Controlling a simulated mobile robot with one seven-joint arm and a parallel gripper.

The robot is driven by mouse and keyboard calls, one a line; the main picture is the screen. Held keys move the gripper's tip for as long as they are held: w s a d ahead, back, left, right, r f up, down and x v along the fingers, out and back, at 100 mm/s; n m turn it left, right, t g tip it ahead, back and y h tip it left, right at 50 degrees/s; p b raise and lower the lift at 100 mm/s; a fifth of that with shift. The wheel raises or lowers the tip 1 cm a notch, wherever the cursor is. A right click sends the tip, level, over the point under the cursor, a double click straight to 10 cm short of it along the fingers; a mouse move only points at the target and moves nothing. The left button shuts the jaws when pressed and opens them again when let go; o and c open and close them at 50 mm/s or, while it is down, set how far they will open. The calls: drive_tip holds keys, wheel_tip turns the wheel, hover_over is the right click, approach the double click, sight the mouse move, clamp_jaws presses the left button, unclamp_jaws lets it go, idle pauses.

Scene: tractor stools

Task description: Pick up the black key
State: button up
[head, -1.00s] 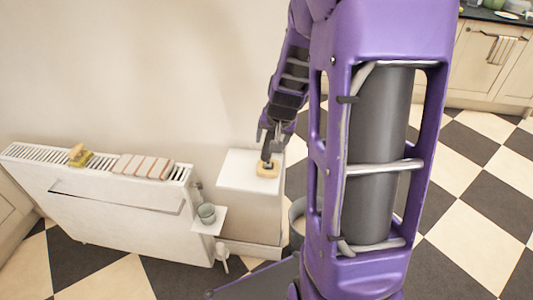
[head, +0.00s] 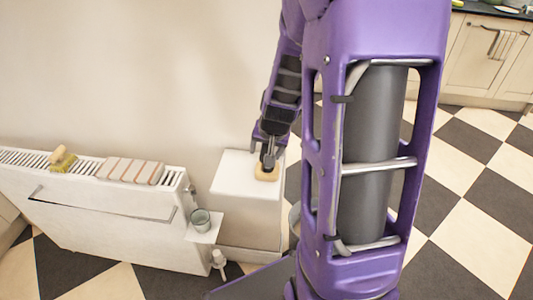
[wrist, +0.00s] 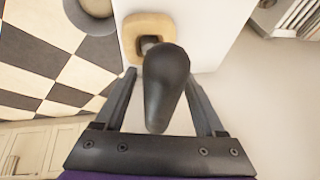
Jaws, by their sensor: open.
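The black key appears as a smooth, dark, rounded handle (wrist: 166,85) standing up from a pale wooden base (wrist: 130,27) with a metal neck. In the head view the wooden base (head: 267,173) sits on the white top of a cabinet against the wall. My gripper (wrist: 160,82) is open, with one finger on each side of the dark handle. I see gaps between the fingers and the handle. In the head view my gripper (head: 268,153) is just above the wooden base and hides most of the handle.
The white cabinet top (head: 237,165) is otherwise bare. To its left, a small shelf holds a grey-green cup (head: 200,220). A white radiator (head: 105,225) carries a striped block (head: 130,171) and a yellow sponge-like item (head: 62,158). The wall is close behind.

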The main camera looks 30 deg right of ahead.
clamp_jaws()
drive_tip(key=shift+r, duration=0.2)
idle(0.3)
wheel_tip(320, 180, up, 10)
drive_tip(key=p, duration=0.3)
drive_tip(key=shift+f, duration=0.1)
drive_tip(key=c, duration=0.8)
unclamp_jaws()
clamp_jaws()
